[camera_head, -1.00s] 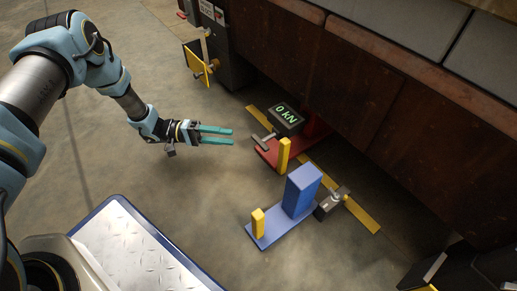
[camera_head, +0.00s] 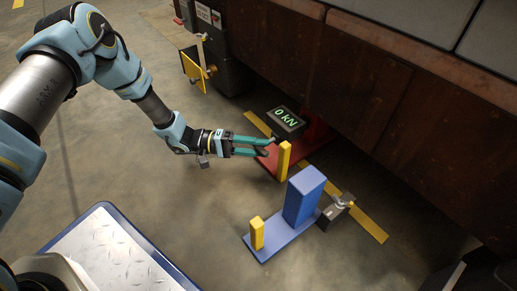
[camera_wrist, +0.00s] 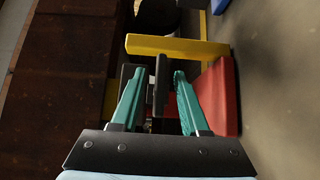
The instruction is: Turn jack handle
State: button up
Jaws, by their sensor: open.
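The red jack (camera_head: 268,162) stands on the floor beside the dark rusty structure, with a yellow post (camera_head: 284,160) and a display (camera_head: 287,122) reading 0 kN. My gripper (camera_head: 268,147) is at the jack's near side, just left of the yellow post. In the wrist view, its two green fingers (camera_wrist: 158,73) are open, with the dark jack handle (camera_wrist: 161,88) between them. Gaps show on both sides of the handle. The red body (camera_wrist: 218,98) and yellow post (camera_wrist: 175,47) lie just beyond the fingers. In the head view the fingers mostly hide the handle.
A blue jack (camera_head: 304,197) with a yellow post (camera_head: 257,233) stands on the floor to the lower right. A yellow floor line (camera_head: 367,222) runs along the rusty structure (camera_head: 400,120). A yellow plate (camera_head: 192,67) hangs at the upper left. Open floor lies left of the jacks.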

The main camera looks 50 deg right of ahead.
grip_shut()
dwell(0.3)
jog(key=shift+r+p, duration=0.1)
jog(key=shift+p, duration=0.25)
